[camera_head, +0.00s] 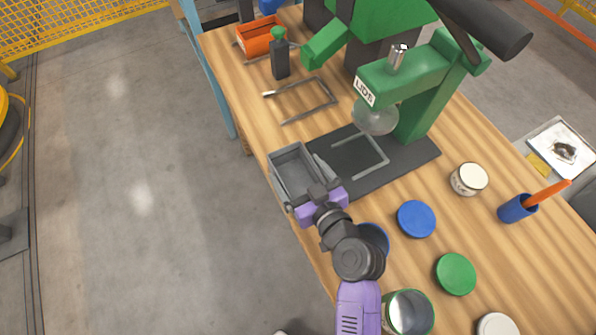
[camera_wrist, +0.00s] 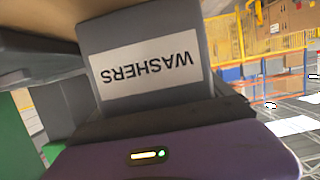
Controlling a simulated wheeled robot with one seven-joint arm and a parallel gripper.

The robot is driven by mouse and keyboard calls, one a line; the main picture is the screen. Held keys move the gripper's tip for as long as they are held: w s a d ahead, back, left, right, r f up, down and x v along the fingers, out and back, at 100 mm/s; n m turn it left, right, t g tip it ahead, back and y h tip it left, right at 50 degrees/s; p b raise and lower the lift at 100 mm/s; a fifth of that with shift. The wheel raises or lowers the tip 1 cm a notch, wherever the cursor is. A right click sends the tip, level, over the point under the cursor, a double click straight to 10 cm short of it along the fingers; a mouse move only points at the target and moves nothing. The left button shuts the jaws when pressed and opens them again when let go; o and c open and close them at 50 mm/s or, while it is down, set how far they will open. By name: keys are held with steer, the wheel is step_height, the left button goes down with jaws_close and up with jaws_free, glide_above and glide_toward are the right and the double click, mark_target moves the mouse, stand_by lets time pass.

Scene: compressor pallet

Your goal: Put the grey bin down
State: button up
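The grey bin (camera_head: 283,163) is at the left edge of the wooden table, beside the dark mat, and looks empty from above. My gripper (camera_head: 318,193) is at its near end and appears shut on that wall. In the wrist view the bin (camera_wrist: 202,38) fills the middle, with a white "WASHERS" label (camera_wrist: 147,72) upside down. The fingertips are mostly hidden. I cannot tell whether the bin's underside touches the table.
A grey bracket outline (camera_head: 331,100) lies empty on the table beyond the bin. Another outline (camera_head: 383,152) is on the dark mat (camera_head: 425,152) under the green press (camera_head: 425,95). An orange bin (camera_head: 258,42) stands at the far end. Cans and lids are at right.

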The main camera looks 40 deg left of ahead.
steer(key=shift+o, duration=0.3)
steer(key=shift+r, duration=0.1)
steer(key=b+v, duration=0.2)
steer(key=v, duration=1)
steer(key=shift+s, duration=0.1)
